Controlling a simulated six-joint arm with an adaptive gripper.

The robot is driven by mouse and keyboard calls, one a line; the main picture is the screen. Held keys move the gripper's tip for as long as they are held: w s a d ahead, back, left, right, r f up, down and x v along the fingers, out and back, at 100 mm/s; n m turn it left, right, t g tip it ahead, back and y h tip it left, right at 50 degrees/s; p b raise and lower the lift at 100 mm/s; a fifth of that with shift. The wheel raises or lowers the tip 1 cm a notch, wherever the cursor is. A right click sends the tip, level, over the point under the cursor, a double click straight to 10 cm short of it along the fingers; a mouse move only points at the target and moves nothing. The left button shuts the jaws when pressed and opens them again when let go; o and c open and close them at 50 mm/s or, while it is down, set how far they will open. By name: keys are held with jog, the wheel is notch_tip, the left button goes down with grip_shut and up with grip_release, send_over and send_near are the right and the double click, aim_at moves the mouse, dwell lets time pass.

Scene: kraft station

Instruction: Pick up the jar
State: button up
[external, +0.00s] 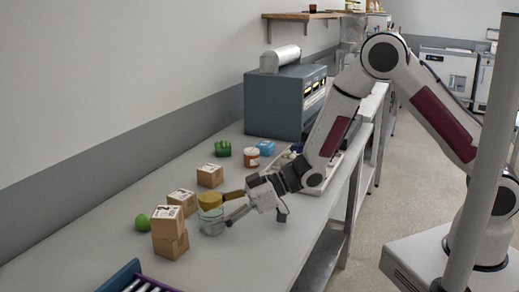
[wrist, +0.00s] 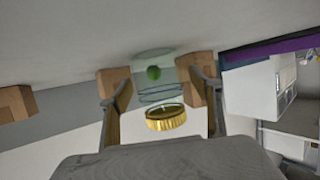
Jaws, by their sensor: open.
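The jar (external: 211,213) is clear glass with a golden-yellow lid and stands on the grey bench. In the wrist view the glass jar (wrist: 155,57) shows with its ribbed gold lid (wrist: 166,120) nearer the camera. My gripper (external: 224,211) is low over the bench at the jar. In the wrist view the fingers of my gripper (wrist: 161,92) are open, one on each side of the jar. I cannot tell whether either finger touches the glass.
Cardboard boxes stand near the jar: a stack (external: 170,236), one box (external: 182,202) and another box (external: 210,176). A green round object (external: 142,222) lies beyond. A crate (external: 128,275) is at the bench's near end. A teal machine (external: 272,107) stands at the back.

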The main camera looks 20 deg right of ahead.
aim_at(210, 196)
jog(key=shift+a, duration=0.15)
jog(key=shift+c, duration=0.4)
jog(key=c, duration=1.2)
jog(key=shift+c, duration=0.2)
jog(key=shift+r, duration=4.95)
